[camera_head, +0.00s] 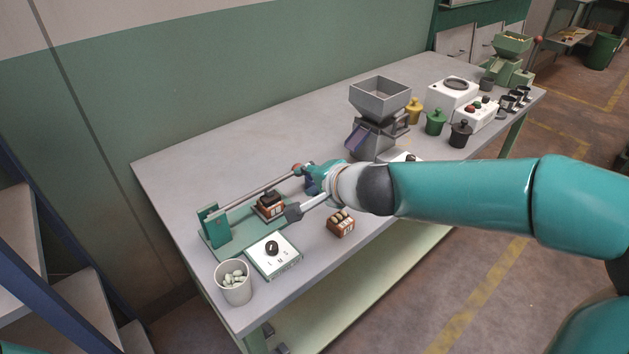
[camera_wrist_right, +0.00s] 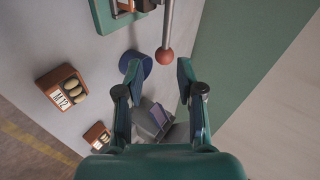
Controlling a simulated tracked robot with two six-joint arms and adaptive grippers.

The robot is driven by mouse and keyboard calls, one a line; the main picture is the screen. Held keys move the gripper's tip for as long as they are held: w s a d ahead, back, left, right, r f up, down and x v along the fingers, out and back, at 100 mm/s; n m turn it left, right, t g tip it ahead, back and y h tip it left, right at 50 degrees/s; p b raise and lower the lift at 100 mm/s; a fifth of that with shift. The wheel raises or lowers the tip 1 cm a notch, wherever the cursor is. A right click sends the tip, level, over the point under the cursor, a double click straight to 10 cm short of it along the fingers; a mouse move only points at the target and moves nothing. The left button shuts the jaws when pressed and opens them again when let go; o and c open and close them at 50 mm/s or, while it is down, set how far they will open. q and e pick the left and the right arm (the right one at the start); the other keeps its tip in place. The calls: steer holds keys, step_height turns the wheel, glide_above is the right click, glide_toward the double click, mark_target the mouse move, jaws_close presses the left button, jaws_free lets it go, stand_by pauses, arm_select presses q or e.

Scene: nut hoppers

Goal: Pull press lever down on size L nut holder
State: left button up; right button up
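The green press (camera_head: 215,228) stands at the left end of the bench. Its long grey lever (camera_head: 250,190) reaches right, raised above the base, and ends in a red ball (camera_head: 297,167). A brown nut holder (camera_head: 270,209) sits on the press base under the lever; I cannot read its size mark. My right gripper (camera_head: 308,178) is at the ball end of the lever. In the right wrist view the gripper (camera_wrist_right: 159,76) is open, and the red ball (camera_wrist_right: 165,56) lies between its fingertips, with no clear contact. My left gripper is not in view.
A second nut holder (camera_head: 341,224) stands at the front edge. A selector box marked L, M, S (camera_head: 274,262) and a cup of pale pieces (camera_head: 233,285) stand before the press. A grey hopper (camera_head: 379,98) stands behind my right arm. A blue cylinder (camera_wrist_right: 143,62) is close to one finger.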

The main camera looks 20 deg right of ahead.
steer(key=shift+v, duration=0.9)
steer(key=shift+f, duration=0.1)
